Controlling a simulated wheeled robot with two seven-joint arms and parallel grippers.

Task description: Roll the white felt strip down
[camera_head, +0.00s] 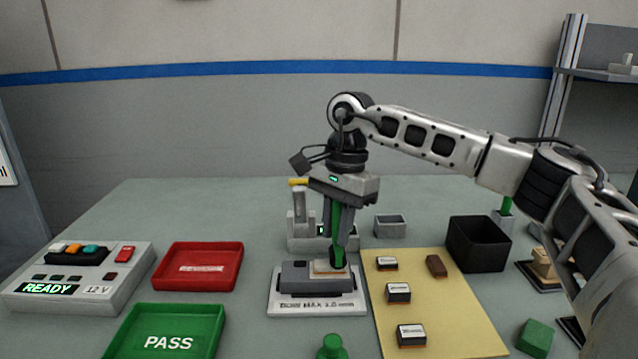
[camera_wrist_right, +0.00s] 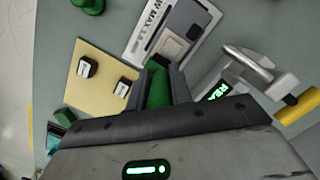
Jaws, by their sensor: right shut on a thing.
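My right gripper (camera_head: 338,238) points down over the dark grey module (camera_head: 300,284) and is shut on a green-handled tool. The green handle shows between the fingers in the wrist view (camera_wrist_right: 157,88). The tool's lower end reaches the pale felt strip (camera_head: 321,268) on top of the module; I cannot tell whether it touches. In the wrist view the strip (camera_wrist_right: 171,47) looks like a small off-white patch just beyond the fingertips. The module sits in a light base plate (camera_head: 317,307) with printed lettering. My left gripper is not in view.
A grey fixture with a yellow handle (camera_head: 298,182) stands close behind the module. A yellow mat (camera_head: 440,325) with several small blocks lies right, a black bin (camera_head: 478,244) beyond it. Red (camera_head: 198,267) and green PASS (camera_head: 168,335) trays and a READY box (camera_head: 80,278) are left.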

